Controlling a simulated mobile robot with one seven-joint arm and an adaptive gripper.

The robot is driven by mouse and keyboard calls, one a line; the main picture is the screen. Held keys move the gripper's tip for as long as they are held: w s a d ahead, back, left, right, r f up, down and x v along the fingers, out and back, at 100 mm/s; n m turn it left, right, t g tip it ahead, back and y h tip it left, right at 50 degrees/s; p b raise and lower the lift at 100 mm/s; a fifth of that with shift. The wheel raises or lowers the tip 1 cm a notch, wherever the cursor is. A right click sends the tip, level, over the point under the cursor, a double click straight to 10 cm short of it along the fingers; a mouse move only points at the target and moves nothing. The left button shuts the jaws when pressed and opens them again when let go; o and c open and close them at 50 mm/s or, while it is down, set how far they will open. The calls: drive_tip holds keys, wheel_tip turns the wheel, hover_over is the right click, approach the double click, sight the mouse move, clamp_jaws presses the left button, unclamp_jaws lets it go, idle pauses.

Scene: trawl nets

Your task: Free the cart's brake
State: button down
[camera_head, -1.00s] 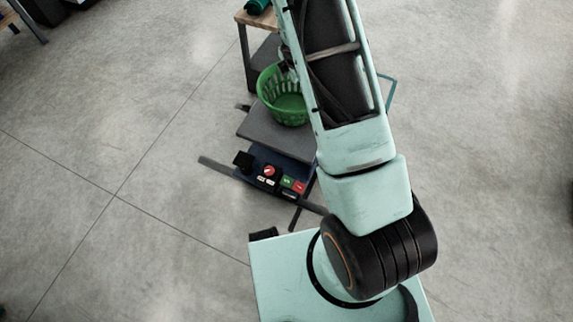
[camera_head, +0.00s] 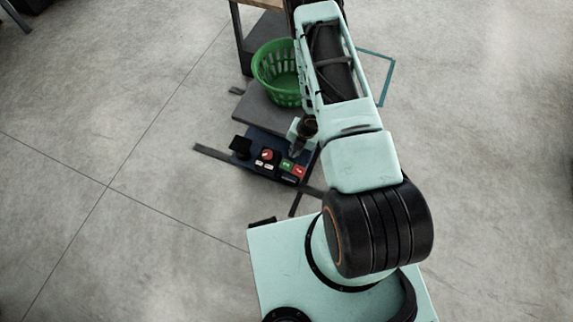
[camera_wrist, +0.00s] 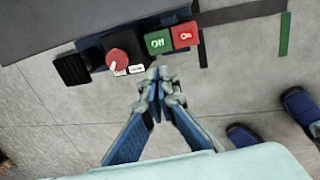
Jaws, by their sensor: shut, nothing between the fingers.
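The cart's control panel (camera_head: 262,160) is a dark blue strip along the near side of the grey cart. It carries a red round knob with a white pointer (camera_wrist: 121,62), with two small white labels beside it. To the right in the wrist view are a green "Off" button (camera_wrist: 158,42) and a red "On" button (camera_wrist: 185,36). A black block (camera_wrist: 72,69) sits left of the knob. My gripper (camera_wrist: 158,77) is shut and empty, its tips showing just below the green button.
A green basket (camera_head: 278,72) stands on the cart's grey top (camera_head: 262,112). A wooden-topped table (camera_head: 236,30) is behind it. Dark bars (camera_head: 212,154) stick out at the cart's base. Blue shoes (camera_wrist: 298,105) are at the right in the wrist view. Open floor lies left.

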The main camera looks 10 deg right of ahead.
sight(281, 165)
drive_tip(key=b+x, duration=0.4)
drive_tip(key=x, duration=1)
drive_tip(key=shift+w+b, duration=0.1)
drive_tip(key=shift+b, duration=0.2)
drive_tip(key=shift+w+a+f+b, duration=0.25)
drive_tip(key=shift+a+f+b, duration=0.15)
drive_tip(key=shift+b, duration=0.65)
drive_tip(key=shift+w+a+f+b, duration=0.35)
drive_tip(key=shift+a+b, duration=0.05)
drive_tip(key=shift+b, duration=0.8)
drive_tip(key=shift+r, duration=0.2)
